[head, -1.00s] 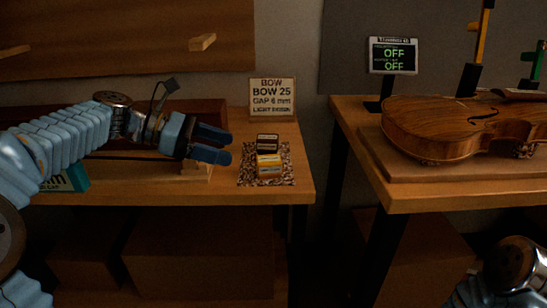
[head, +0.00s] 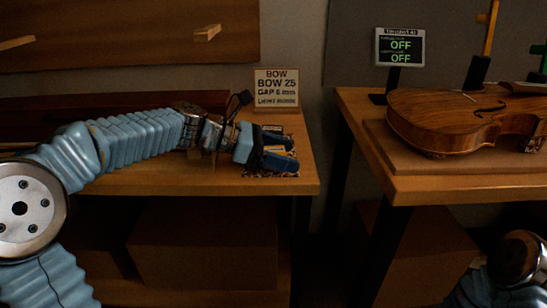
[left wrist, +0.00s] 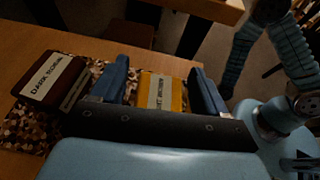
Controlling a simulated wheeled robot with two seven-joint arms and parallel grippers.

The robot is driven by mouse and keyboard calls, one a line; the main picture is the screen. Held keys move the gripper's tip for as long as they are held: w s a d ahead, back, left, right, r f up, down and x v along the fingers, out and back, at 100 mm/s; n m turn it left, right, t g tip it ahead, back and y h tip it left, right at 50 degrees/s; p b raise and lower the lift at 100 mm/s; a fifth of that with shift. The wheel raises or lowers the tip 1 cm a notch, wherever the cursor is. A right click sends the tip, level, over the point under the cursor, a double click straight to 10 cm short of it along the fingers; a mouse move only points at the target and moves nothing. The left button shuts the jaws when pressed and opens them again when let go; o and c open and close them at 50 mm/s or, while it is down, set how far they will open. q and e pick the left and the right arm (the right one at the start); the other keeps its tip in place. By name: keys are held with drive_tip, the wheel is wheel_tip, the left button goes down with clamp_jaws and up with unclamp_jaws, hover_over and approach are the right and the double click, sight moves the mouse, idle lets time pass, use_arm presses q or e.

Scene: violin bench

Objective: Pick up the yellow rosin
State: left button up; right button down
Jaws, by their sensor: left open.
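The yellow rosin (left wrist: 162,93) lies on a patterned mat (left wrist: 22,120), between the two fingers of my left gripper (left wrist: 160,68) in the left wrist view. Its label faces up. The fingers are open, one on each side of it, and a gap shows beside it. In the head view my left gripper (head: 291,152) is over the mat near the table's right end and hides most of the rosin. A dark rosin (left wrist: 50,78) with a white label lies left of the fingers in the wrist view. My right gripper is not seen; only part of that arm shows.
The left table's (head: 220,188) right edge is close to my gripper. Across a gap, a second table (head: 440,188) bears a violin (head: 440,120) and a small display (head: 400,46) reading OFF.

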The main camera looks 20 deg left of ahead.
use_arm(q)
drive_tip(key=c, duration=1.1)
drive_tip(key=shift+o, duration=0.2)
drive_tip(key=shift+r, duration=0.15)
